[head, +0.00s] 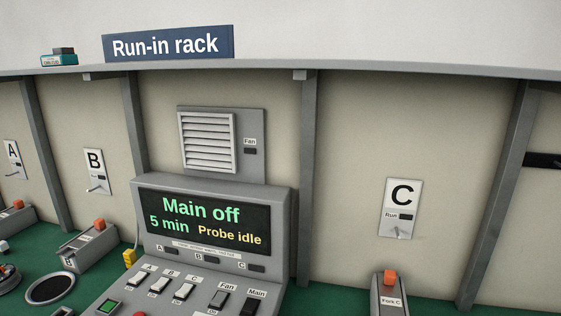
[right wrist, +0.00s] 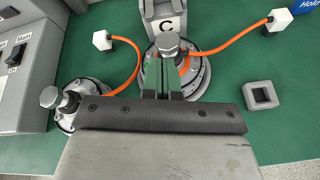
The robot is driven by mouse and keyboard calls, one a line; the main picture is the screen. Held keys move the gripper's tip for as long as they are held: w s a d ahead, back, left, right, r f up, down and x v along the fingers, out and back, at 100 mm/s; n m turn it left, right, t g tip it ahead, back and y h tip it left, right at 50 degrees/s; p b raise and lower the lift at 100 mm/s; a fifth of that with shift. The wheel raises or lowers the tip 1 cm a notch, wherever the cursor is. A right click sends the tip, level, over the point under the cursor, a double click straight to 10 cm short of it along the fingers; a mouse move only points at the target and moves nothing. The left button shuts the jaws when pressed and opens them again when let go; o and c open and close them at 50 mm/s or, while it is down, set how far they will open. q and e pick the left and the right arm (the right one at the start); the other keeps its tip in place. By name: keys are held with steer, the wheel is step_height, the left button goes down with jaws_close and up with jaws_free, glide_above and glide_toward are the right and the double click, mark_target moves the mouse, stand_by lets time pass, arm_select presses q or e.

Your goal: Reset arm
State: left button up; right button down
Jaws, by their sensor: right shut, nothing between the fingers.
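My right gripper (right wrist: 172,80) shows in the right wrist view with its two green-grey fingers together and nothing between them. It is over a round grey hub motor (right wrist: 200,80) with an orange cable, in front of the fork stand marked C (right wrist: 166,22). The fingers hide part of this motor, and I cannot tell how high they are above it. A second hub motor (right wrist: 70,122) is at the left, partly covered by my gripper body. Neither gripper shows in the head view.
The control console (head: 205,225) reads "Main off", "5 min" and "Probe idle". Its switch panel edges the bench at left in the wrist view (right wrist: 22,60). A grey square block (right wrist: 262,95) and white plugs (right wrist: 102,40) lie on the green bench. Fork C (head: 390,295) stands right of the console.

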steer(key=s+a+f+m+g+y, duration=0.15)
steer(key=s+m+g, duration=0.35)
steer(key=s+m, duration=0.7)
steer(key=s+a+f+m+g+y, duration=0.1)
steer(key=s+a+m+g+y, duration=0.2)
steer(key=s+m, duration=0.95)
steer(key=w+f+m+g, duration=0.3)
steer(key=f, duration=2.2)
steer(key=s+d+f, duration=0.1)
steer(key=s+f, duration=0.7)
steer(key=s+d+f+g, duration=0.1)
steer(key=s+d+f, duration=0.1)
steer(key=s+f, duration=0.6)
steer(key=shift+s+d+f+h, duration=0.15)
steer(key=shift+d+f+h, duration=0.1)
steer(key=shift+f+h, duration=0.15)
